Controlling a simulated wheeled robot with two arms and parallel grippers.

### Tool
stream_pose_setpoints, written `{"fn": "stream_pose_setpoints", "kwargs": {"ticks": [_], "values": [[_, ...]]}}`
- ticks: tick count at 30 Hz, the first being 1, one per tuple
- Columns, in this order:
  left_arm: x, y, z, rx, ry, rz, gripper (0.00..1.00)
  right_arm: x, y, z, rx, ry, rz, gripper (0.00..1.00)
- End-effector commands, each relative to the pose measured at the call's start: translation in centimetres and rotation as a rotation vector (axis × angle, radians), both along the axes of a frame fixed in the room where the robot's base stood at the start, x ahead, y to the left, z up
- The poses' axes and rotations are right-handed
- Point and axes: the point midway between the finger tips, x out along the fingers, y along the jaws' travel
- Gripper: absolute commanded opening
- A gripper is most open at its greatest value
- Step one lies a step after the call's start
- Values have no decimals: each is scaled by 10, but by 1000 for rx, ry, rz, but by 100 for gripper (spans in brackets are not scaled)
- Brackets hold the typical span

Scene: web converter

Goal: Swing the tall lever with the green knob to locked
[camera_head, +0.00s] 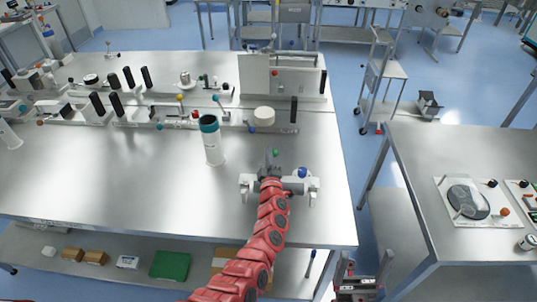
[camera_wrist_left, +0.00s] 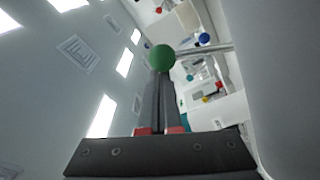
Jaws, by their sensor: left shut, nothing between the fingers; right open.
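The green knob (camera_head: 275,152) shows just beyond my left gripper (camera_head: 268,156), near the table's front right. In the left wrist view the green knob (camera_wrist_left: 162,57) is large and sits at the tips of my left gripper (camera_wrist_left: 160,73). The fingers are shut with nothing between them. I cannot tell whether they touch the knob. The lever's shaft is mostly hidden behind the gripper. A white fixture (camera_head: 303,184) with a blue knob (camera_head: 302,172) shows around the gripper. My right gripper (camera_head: 361,264) is open and empty, low in front of the table's right corner.
A white cylinder with a teal top (camera_head: 211,143) stands left of my left gripper. Behind is a row of fixtures with black handles (camera_head: 294,109) and a round white block (camera_head: 264,115). A second table (camera_head: 440,145) stands at right, across a gap.

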Motion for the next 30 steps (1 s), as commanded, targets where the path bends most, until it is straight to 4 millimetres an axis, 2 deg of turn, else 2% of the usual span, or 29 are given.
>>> {"fn": "stream_pose_setpoints", "kwargs": {"ticks": [5,10,11,18,27,30], "values": [[4,8,7,-1,-1,-1,0,0,0,4,0,0,0,86],[13,29,26,-1,-4,-2,0,0,0,10,0,0,0,86],[6,26,18,-5,1,-6,0,0,0,6,0,0,0,86],[-30,21,13,-5,4,-6,0,0,0,-1,0,0,0,86],[-71,17,11,-3,0,-2,0,0,0,-14,0,0,0,86],[-79,15,12,-2,-1,-5,0,0,0,-17,0,0,0,86]]}}
